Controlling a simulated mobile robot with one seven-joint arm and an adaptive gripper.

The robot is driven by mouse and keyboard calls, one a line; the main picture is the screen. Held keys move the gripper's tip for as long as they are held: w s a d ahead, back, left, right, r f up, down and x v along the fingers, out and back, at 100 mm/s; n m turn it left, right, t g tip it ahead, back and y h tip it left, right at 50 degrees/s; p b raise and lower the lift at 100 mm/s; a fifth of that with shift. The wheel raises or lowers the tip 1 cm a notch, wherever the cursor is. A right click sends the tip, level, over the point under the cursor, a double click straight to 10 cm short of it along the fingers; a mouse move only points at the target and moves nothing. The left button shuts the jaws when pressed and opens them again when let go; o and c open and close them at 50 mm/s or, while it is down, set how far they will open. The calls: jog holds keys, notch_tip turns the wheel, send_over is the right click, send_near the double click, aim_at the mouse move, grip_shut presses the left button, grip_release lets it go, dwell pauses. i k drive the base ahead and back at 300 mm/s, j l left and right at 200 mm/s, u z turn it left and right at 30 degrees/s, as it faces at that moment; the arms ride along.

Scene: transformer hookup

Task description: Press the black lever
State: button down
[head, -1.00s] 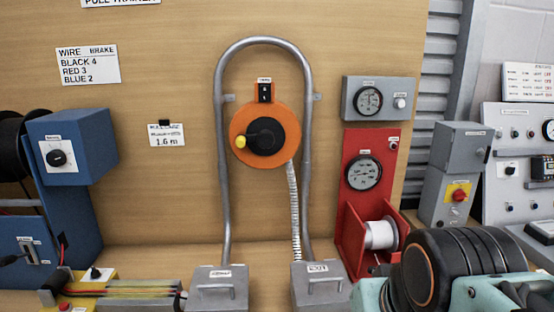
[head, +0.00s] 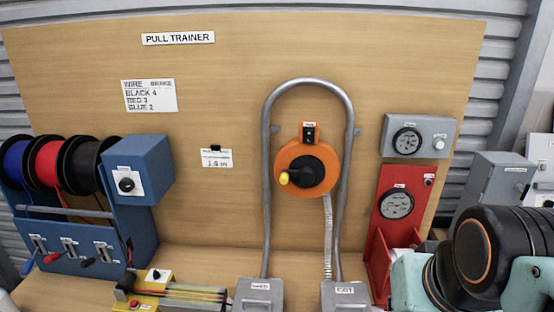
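The black lever (head: 88,265) is at the lower left in the head view, on the front of the blue wire stand (head: 62,268). It is the rightmost of three levers in slotted plates, and its handle sticks out to the lower left. The red lever (head: 53,258) and the blue lever (head: 28,267) are to its left. Blue, red and black wire reels sit above them. My gripper is not in view; only dark and teal links of my arm show at the lower right, far from the levers.
A yellow unit (head: 152,282) with coloured wires stands just right of the levers. Two grey conduit boxes (head: 260,292) and an orange puller (head: 307,170) are at the centre. A red gauge stand (head: 397,205) is on the right. Open bench shows behind the yellow unit.

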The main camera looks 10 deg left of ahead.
aim_at(84, 264)
jog(key=k, duration=0.4)
jog(key=u, duration=1.65)
jog(key=i+j, duration=0.1)
jog(key=i, duration=0.15)
jog(key=i+j, duration=0.1)
jog(key=i, duration=0.2)
jog(key=i+j+u, duration=0.2)
jog(key=i+j, duration=0.25)
jog(key=i, duration=0.2)
jog(key=z, duration=0.1)
jog(key=u, duration=0.1)
